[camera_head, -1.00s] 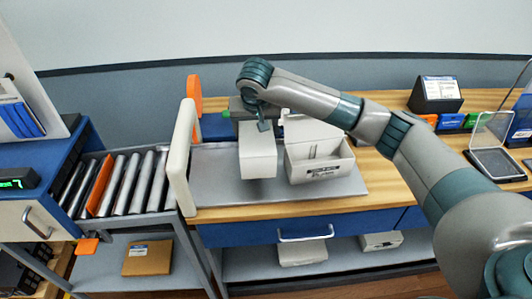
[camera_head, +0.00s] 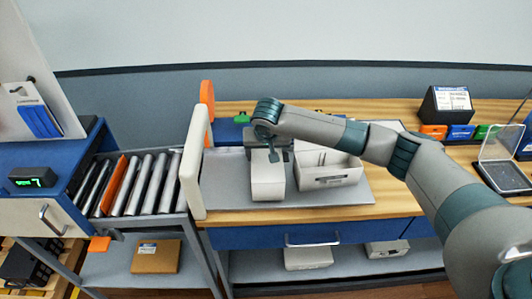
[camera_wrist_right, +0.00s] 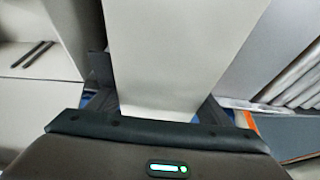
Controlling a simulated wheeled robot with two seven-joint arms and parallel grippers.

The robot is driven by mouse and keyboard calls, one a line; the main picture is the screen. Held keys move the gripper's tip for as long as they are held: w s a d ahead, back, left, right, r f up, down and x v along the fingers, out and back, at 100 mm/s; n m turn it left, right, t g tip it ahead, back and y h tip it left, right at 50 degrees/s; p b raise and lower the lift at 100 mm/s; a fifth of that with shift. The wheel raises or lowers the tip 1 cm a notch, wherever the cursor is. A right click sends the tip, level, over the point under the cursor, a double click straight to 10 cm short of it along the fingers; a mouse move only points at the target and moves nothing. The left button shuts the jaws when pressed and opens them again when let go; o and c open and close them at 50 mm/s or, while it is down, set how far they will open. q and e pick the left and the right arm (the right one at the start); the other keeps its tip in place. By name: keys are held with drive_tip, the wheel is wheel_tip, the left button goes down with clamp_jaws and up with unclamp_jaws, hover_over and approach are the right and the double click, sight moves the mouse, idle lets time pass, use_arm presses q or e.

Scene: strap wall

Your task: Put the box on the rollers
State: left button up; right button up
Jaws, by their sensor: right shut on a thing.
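The white box (camera_head: 267,185) is in my right gripper (camera_head: 268,152), over the grey tray on the wooden bench, left of an open white box. In the right wrist view the box (camera_wrist_right: 180,50) fills the middle between the fingers. My right gripper is shut on its upper part. Whether its underside touches the tray is hard to tell. The rollers (camera_head: 140,183) lie to the left on a metal conveyor, with an orange bar among them; they also show at the right of the wrist view (camera_wrist_right: 292,80). My left gripper is not in view.
A tall cream panel (camera_head: 193,165) stands upright between the tray (camera_head: 330,198) and the rollers. The open white box (camera_head: 325,178) stands close right of the held box. An orange upright piece (camera_head: 207,108) is behind the panel. The rollers are clear of boxes.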

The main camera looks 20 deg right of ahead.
drive_tip(key=shift+f, duration=0.1)
drive_tip(key=shift+f, duration=0.1)
drive_tip(key=o, duration=1.1)
drive_tip(key=b+v, duration=0.2)
drive_tip(key=v, duration=0.9)
drive_tip(key=shift+s+b, duration=0.1)
drive_tip(key=shift+b, duration=0.3)
drive_tip(key=shift+s+r, duration=0.15)
drive_tip(key=shift+r, duration=0.4)
drive_tip(key=shift+o, duration=0.4)
